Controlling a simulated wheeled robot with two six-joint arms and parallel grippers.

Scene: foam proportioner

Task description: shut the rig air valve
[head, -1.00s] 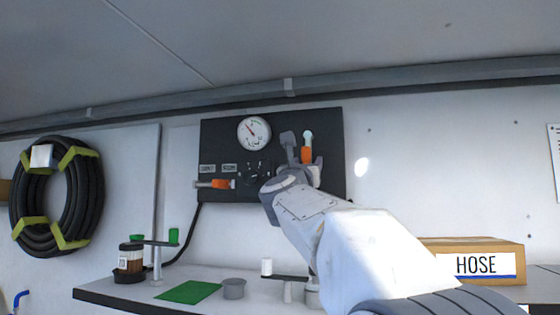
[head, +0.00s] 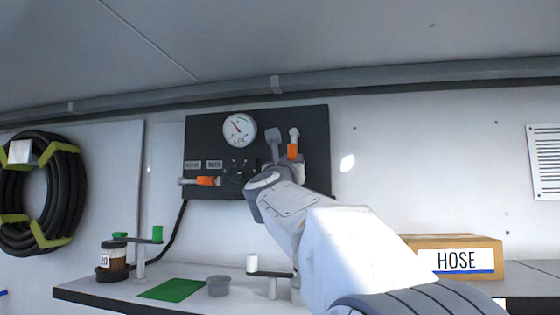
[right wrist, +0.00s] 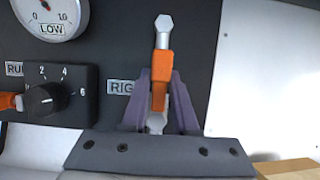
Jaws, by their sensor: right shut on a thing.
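The rig air valve has an orange handle (head: 292,151) on a short upright silver pipe at the right of the black panel (head: 312,121). The handle also shows upright in the right wrist view (right wrist: 161,68), in line with the pipe, beside a partly covered label (right wrist: 122,87) that reads "RIG". My right gripper (head: 284,152) is at the valve; in the wrist view its fingers (right wrist: 160,88) stand on both sides of the handle, shut on it. The fingers and palm hide the lower part of the valve. My left gripper is not in view.
The panel also carries a gauge (head: 239,130), a black dial (right wrist: 45,97) and a second orange handle (head: 208,181) lying level on the left. Below, the counter (head: 120,293) holds a brown jar (head: 114,257), a green mat (head: 173,290), a grey cup (head: 218,286) and a HOSE box (head: 455,243).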

